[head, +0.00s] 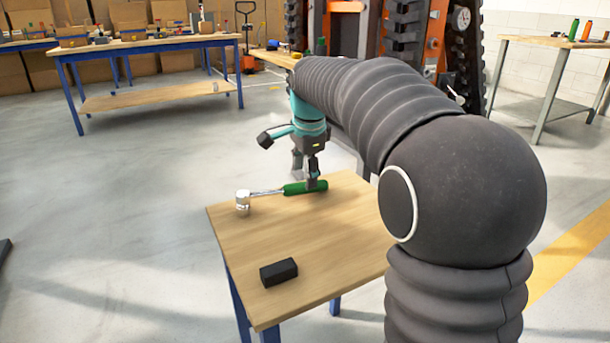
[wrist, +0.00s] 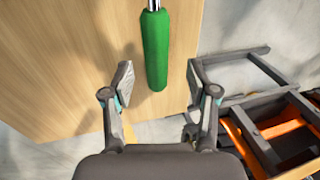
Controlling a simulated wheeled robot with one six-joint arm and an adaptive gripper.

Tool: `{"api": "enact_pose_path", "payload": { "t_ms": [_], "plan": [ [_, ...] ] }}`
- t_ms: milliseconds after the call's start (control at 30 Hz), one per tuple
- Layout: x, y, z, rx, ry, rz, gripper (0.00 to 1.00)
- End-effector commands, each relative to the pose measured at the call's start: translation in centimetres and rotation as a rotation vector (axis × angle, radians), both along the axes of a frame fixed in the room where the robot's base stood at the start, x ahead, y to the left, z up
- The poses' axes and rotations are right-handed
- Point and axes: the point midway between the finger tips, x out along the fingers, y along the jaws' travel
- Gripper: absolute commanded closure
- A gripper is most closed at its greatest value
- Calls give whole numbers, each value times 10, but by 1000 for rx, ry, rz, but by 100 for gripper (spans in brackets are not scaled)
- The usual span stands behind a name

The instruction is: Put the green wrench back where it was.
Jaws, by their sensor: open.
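A tool with a green handle (head: 294,188) lies on the small wooden table (head: 320,240). Its silver shaft leads left to a blocky metal head (head: 243,202), so it looks like a hammer or mallet rather than a wrench. I see no clear wrench. My gripper (head: 311,178) is at the handle end, pointing down. In the wrist view the green handle (wrist: 156,45) lies between the two spread fingers of my gripper (wrist: 160,80), with a gap on each side. The tool's head is outside the wrist view.
A black block (head: 279,272) lies near the front of the small table. A blue-legged workbench (head: 150,43) stands back left, and another table (head: 545,42) with small items back right. A tracked carrier (head: 345,32) stands behind the small table.

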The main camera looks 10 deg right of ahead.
Motion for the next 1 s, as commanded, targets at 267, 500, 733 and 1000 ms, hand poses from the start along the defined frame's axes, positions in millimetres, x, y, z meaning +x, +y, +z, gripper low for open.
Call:
{"api": "enact_pose_path", "payload": {
  "t_ms": [267,500,733,1000],
  "plan": [
    [-13,-1,54,0,-5,0,41],
    [-22,-1,90,0,-3,0,41],
    [-25,-2,102,-7,-3,25,41],
    [-13,-1,86,-81,-44,299,41]
  ]
}}
